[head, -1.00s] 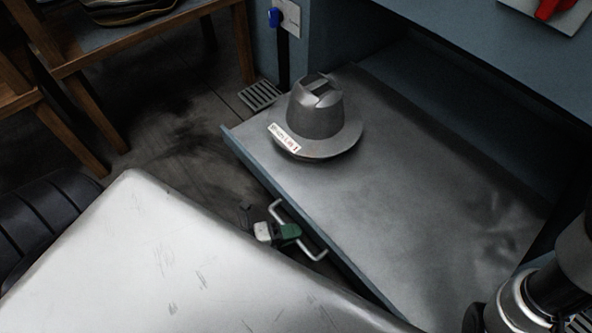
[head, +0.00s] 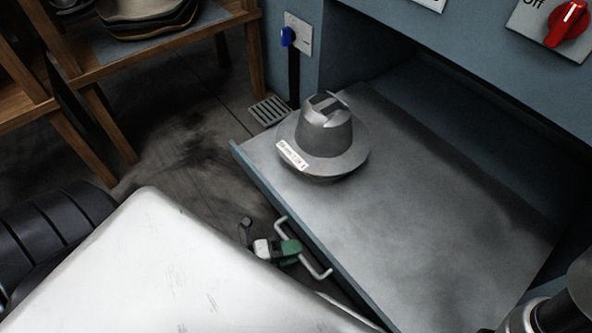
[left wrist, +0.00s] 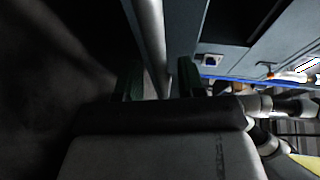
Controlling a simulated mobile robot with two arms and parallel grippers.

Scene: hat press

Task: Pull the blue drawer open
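The blue drawer (head: 262,184) stands pulled out from the blue press body, with a broad grey metal top. Its pale bar handle (head: 318,272) is on the front edge. My left gripper (head: 289,248) is at the handle, partly hidden behind my white arm cover. In the left wrist view, the handle bar (left wrist: 150,40) runs between the two dark green fingers (left wrist: 160,80), with a gap visible on each side, so the gripper looks open around it. My right gripper is out of view; only part of that arm shows at the bottom right.
A grey metal hat form (head: 325,130) with a label stands on the drawer's left part. A wooden rack (head: 190,37) holding hats is at the upper left. Floor left of the drawer is clear.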

